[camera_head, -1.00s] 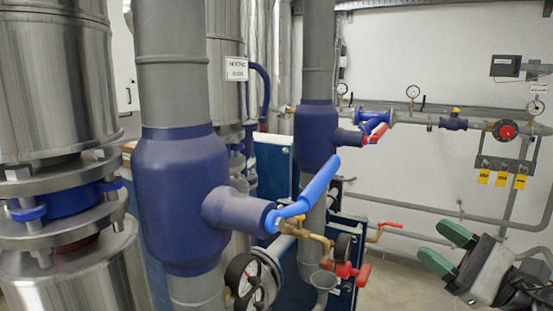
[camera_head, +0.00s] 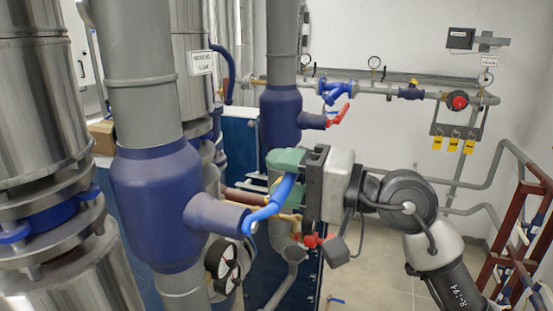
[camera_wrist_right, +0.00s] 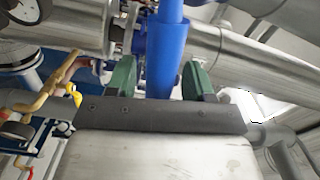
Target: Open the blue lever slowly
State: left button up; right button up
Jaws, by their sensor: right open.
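The blue lever (camera_head: 268,212) sits on the end of the short side stub (camera_head: 213,216) of the large blue valve body (camera_head: 155,205) and slants up to the right in the head view. My right gripper (camera_head: 281,172) is at the lever's upper end, coming in from the right, with green fingers. In the right wrist view the blue lever (camera_wrist_right: 165,72) runs between the two spread green fingers of the open gripper (camera_wrist_right: 158,66), with visible room beside it. Whether a finger touches the lever I cannot tell. The left gripper is not in view.
A pressure gauge (camera_head: 222,258) sits below the stub, close to the lever. A second blue valve (camera_head: 280,115) with a red handle (camera_head: 338,115) stands behind. Steel cylinders (camera_head: 40,100) fill the left side. A dark red rack (camera_head: 520,235) stands at the right.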

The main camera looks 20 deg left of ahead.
jog(key=shift+w+a, duration=0.15)
jog(key=shift+a, duration=0.35)
